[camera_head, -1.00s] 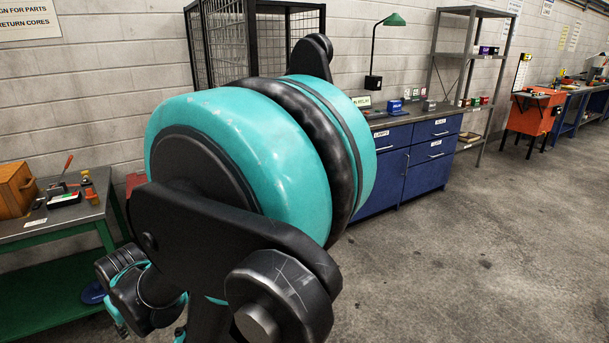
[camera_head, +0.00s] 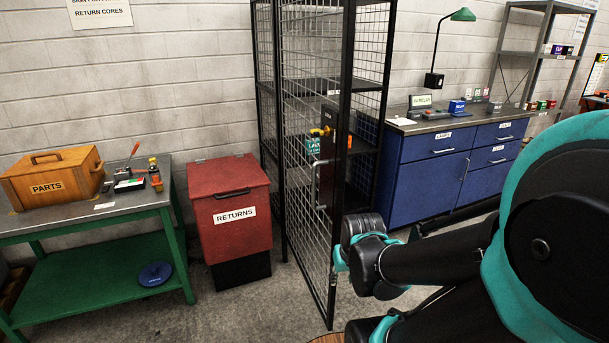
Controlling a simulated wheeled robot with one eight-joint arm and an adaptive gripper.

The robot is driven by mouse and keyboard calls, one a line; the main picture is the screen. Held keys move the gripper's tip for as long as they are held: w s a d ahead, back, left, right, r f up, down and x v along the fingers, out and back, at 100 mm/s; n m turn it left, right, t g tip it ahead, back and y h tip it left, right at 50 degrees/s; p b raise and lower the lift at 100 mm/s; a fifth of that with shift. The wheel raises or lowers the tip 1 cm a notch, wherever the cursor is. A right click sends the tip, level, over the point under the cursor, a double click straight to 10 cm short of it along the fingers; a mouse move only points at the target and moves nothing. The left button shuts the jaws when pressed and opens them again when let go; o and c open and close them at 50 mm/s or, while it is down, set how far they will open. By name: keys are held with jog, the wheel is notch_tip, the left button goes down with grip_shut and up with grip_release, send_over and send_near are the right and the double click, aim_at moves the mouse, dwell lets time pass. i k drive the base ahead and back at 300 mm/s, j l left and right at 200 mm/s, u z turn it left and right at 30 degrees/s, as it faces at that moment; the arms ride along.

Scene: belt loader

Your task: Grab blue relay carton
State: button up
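A small blue carton (camera_head: 457,106) stands on top of the blue cabinet (camera_head: 428,147) at the back right, beside a sign (camera_head: 420,101) that seems to read RELAY. Its own print is too small to read. Another blue-green box (camera_head: 313,145) sits inside the black wire cage, behind the mesh. My arm comes in from the right, with its wrist part in front of the cage's lower right. My gripper's fingers cannot be made out, and no carton shows in its hold.
The tall wire cage (camera_head: 348,60) has a panel with a handle and yellow knob. A red RETURNS bin (camera_head: 230,190) stands left of it. A green table (camera_head: 110,212) bears a wooden PARTS box (camera_head: 52,180). Bare floor (camera_head: 235,310) lies in front of the bin.

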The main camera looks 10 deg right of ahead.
aim_at(455, 107)
jog(key=i+l+z, duration=0.4)
jog(key=l, duration=0.15)
jog(key=i+l+z, duration=0.8)
jog(key=i+z, duration=0.4)
jog(key=i, duration=0.15)
jog(key=i+l, duration=0.1)
jog(key=i, duration=0.8)
jog(key=i+l+u, duration=0.1)
jog(key=i, duration=0.75)
